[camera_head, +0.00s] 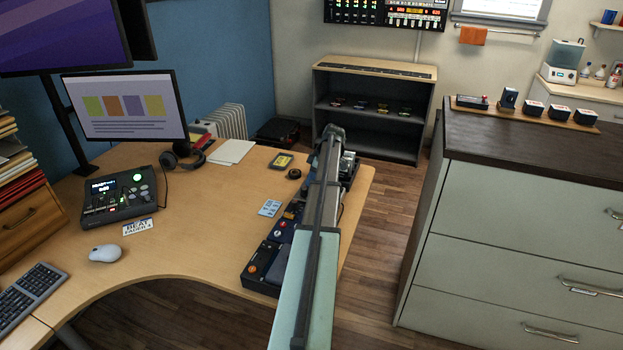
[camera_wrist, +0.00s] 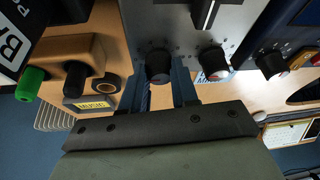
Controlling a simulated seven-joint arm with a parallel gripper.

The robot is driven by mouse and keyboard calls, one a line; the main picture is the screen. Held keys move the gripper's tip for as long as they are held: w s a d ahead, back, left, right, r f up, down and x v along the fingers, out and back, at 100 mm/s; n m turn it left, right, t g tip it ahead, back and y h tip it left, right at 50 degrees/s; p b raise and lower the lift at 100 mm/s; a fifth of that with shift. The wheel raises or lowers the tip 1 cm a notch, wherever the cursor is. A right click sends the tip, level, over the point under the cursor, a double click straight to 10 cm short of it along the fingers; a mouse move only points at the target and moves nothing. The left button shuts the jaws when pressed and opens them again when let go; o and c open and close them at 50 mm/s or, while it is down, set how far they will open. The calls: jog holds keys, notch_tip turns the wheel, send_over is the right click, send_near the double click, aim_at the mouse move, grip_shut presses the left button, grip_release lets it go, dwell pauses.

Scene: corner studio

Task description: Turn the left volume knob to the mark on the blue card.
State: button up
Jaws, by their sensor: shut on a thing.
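In the wrist view my gripper (camera_wrist: 158,82) has its two blue-grey fingers on either side of a dark round knob (camera_wrist: 158,64). It is shut on this knob, the left one on the front of a grey panel (camera_wrist: 175,30). A second dark knob (camera_wrist: 214,63) with a pale edge is to its right on the same panel. A light blue card (camera_head: 270,208) lies flat on the desk in the head view; its mark is too small to read. In the head view my arm hides the knob and the fingertips.
Several dark pedal-like boxes (camera_head: 262,262) line the desk's right edge beside my arm. In the wrist view, a box with a green knob (camera_wrist: 30,84) is close on the left. The desk middle (camera_head: 215,195) is clear.

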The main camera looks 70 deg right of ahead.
grip_shut()
jog(key=shift+a+m, duration=0.1)
jog(key=shift+m, duration=0.2)
jog(key=m, duration=0.1)
jog(key=m+h, duration=0.1)
jog(key=m, duration=0.1)
jog(key=shift+a+m+h, duration=0.2)
jog(key=shift+m+h, duration=0.1)
jog(key=m+h, duration=0.1)
jog(key=m, duration=0.1)
jog(key=m+h, duration=0.1)
jog(key=m, duration=0.2)
jog(key=shift+a+g, duration=0.1)
jog(key=shift+g, duration=0.2)
jog(key=m, duration=0.3)
jog(key=m+g+h, duration=0.1)
jog(key=m, duration=0.1)
jog(key=shift+w+m+h, duration=0.15)
jog(key=shift+m+h, duration=0.15)
jog(key=shift+m, duration=0.1)
jog(key=m+g, duration=0.1)
jog(key=m, duration=0.1)
jog(key=m+g, duration=0.1)
jog(key=m, duration=0.2)
jog(key=shift+w+m+g, duration=0.1)
jog(key=shift+m+g, duration=0.2)
